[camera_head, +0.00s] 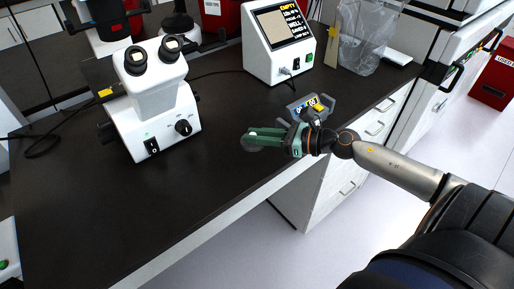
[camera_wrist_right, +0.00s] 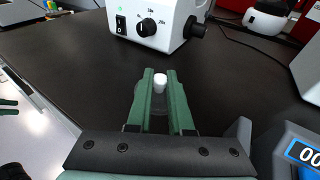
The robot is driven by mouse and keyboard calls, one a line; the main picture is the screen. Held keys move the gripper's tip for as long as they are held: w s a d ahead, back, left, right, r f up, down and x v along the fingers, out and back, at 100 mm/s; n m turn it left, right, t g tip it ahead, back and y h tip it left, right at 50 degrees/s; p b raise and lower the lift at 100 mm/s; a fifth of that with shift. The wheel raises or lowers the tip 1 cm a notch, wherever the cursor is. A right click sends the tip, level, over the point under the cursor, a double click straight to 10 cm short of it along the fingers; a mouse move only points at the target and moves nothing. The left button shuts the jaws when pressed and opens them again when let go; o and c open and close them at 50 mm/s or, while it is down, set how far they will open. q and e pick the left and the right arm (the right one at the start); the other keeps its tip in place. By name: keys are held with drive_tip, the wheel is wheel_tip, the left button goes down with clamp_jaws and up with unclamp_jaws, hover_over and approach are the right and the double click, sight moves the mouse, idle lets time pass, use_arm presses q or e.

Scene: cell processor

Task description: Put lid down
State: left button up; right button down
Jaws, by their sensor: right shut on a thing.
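My right gripper (camera_head: 254,139) is over the dark counter, left of the counter's front edge. Its green fingers are shut on the lid (camera_head: 250,146), a small clear round piece. In the right wrist view, the lid's white knob (camera_wrist_right: 159,82) stands between the fingertips of the right gripper (camera_wrist_right: 158,88). Its clear disc shows faintly below the fingers. I cannot tell whether the disc touches the counter. A small green shape (camera_wrist_right: 8,103) at the left edge of the right wrist view may be my left gripper; its state is unclear.
A white microscope (camera_head: 155,110) stands left of the gripper. A white box with a screen (camera_head: 278,45) stands behind. A grey device with a blue display (camera_head: 308,107) is close beside the right gripper. A clear bag (camera_head: 362,40) is at the back right. The counter's left front (camera_head: 100,205) is clear.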

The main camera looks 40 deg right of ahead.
sight(260, 154)
drive_tip(key=shift+w+d+f, duration=0.25)
drive_tip(key=shift+w+f, duration=0.05)
drive_tip(key=shift+f, duration=0.25)
drive_tip(key=shift+w+f, duration=0.1)
drive_tip(key=shift+f, duration=1.5)
drive_tip(key=shift+f, duration=0.1)
drive_tip(key=c, duration=0.8)
unclamp_jaws()
drive_tip(key=shift+s+d, duration=0.25)
drive_tip(key=shift+s, duration=0.1)
drive_tip(key=b+v, duration=0.1)
drive_tip(key=v, duration=1)
drive_tip(key=shift+d+r+b, duration=0.1)
drive_tip(key=shift+r+b, duration=0.1)
drive_tip(key=shift+b, duration=0.15)
